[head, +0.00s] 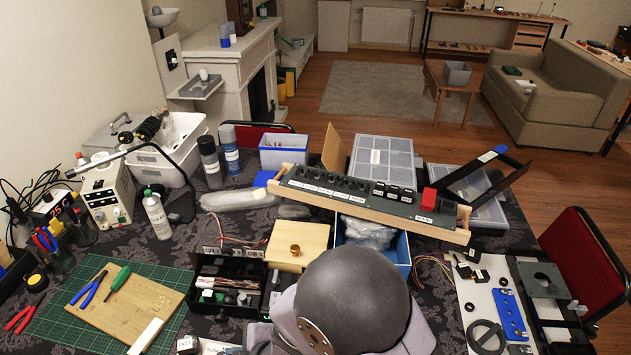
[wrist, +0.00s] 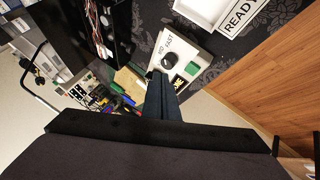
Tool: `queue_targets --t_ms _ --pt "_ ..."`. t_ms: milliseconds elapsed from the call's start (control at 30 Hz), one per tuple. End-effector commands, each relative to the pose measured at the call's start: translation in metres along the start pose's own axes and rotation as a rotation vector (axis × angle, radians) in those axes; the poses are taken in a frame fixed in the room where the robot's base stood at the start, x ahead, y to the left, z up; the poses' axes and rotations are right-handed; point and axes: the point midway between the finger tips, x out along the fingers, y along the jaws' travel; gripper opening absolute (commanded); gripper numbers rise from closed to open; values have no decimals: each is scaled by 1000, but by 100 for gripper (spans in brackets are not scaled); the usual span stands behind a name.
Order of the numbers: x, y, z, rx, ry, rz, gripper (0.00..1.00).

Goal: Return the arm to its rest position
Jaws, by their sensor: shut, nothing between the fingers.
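My gripper (wrist: 160,82) shows in the wrist view as dark fingers pressed together, with nothing between them. Its tips appear in front of a small white panel (wrist: 192,48) with a dark knob, a green button and a label that seems to read "FAST". I cannot tell the distance between them. In the head view my arm shows as a large dark grey rounded link with light grey parts at the bottom centre. It hides part of the table, and my gripper is not visible there.
A long switch panel (head: 365,195) with a red cover lies tilted across boxes behind my arm. A black box with wires (head: 228,285) and a cutting mat (head: 60,318) with tools lie left. A white board (head: 478,322) lies right. A "READY" sign (wrist: 240,14) shows in the wrist view.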

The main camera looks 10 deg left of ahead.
Motion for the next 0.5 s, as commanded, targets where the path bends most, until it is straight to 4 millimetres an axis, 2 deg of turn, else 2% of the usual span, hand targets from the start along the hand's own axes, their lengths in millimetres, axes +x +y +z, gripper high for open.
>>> queue_targets --t_ms 33,100,167,267,400,500 --pt "-9 15 18 66 -46 16 0" --pt "-25 33 47 181 -126 31 0" --pt "-44 47 77 302 -204 48 0" --pt "-84 62 131 540 -343 78 0" --pt "-154 59 196 915 -526 121 0" --pt "-201 41 226 1174 -633 144 0"
